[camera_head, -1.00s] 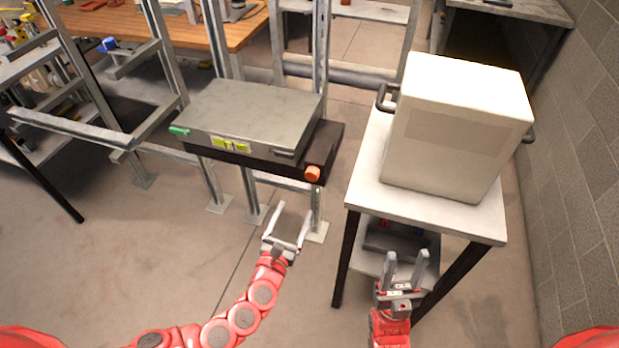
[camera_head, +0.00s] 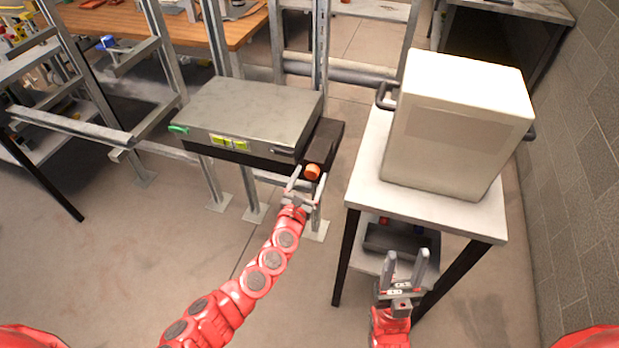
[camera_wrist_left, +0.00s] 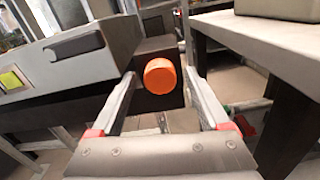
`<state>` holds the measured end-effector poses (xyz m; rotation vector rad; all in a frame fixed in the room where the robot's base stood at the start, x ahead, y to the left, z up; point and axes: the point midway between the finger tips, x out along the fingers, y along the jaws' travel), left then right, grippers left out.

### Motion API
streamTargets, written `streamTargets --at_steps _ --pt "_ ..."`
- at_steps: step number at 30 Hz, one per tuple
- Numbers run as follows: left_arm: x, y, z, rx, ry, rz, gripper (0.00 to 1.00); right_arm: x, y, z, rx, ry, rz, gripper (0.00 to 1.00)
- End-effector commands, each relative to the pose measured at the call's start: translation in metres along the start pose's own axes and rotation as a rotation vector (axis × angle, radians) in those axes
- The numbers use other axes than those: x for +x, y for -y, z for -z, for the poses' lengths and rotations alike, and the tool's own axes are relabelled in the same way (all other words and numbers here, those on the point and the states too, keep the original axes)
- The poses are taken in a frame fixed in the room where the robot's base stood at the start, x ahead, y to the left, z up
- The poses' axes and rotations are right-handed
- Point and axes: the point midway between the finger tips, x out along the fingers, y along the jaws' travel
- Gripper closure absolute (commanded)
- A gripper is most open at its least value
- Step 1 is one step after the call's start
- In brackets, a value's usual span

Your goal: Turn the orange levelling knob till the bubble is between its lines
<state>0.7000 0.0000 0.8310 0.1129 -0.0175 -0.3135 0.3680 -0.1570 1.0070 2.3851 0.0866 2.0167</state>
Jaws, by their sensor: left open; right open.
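The orange levelling knob (camera_head: 312,171) sits on the front right corner of a dark shelf (camera_head: 262,163) under a flat grey box. In the left wrist view the knob (camera_wrist_left: 160,76) is a round orange face on a dark block, between and beyond the finger tips. My left gripper (camera_head: 307,178) is open just in front of the knob; I cannot tell whether it touches it. Yellow-green level vials (camera_head: 229,143) show on the front of the box; the bubble is too small to make out. My right gripper (camera_head: 407,262) is open and empty, low in front of the white table.
The grey box (camera_head: 250,108) has a green handle (camera_head: 178,129) at its left. A white table (camera_head: 428,209) with a large cream box (camera_head: 455,127) stands to the right. Metal posts (camera_head: 320,50) rise behind the shelf. The floor in front is clear.

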Motion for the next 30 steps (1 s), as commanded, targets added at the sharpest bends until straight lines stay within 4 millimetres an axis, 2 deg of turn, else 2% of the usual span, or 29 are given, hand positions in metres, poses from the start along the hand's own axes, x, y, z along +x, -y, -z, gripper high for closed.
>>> streamTargets --at_steps 3,4,15,17,30 --pt "-0.0002 0.0001 0.0 0.0 0.0 0.0 0.21 0.0001 0.0 0.0 0.0 0.0 0.0 0.5" --pt "-0.0002 0.0001 -0.0001 0.0 0.0 0.0 0.25 0.0001 0.0 0.0 0.0 0.0 0.0 0.5" --pt "-0.0004 0.0002 -0.0001 0.0 0.0 0.001 0.91 0.0001 0.0 0.0001 0.0 0.0 0.0 0.5" --pt "-0.0004 0.0001 -0.0001 0.0 0.0 0.0 1.0 0.0001 0.0 0.0 0.0 0.0 0.0 0.5" --pt "-0.0005 0.0006 0.0006 -0.089 0.002 0.001 1.0 -0.0052 0.0002 -0.0009 0.0 0.0 0.0 0.5"
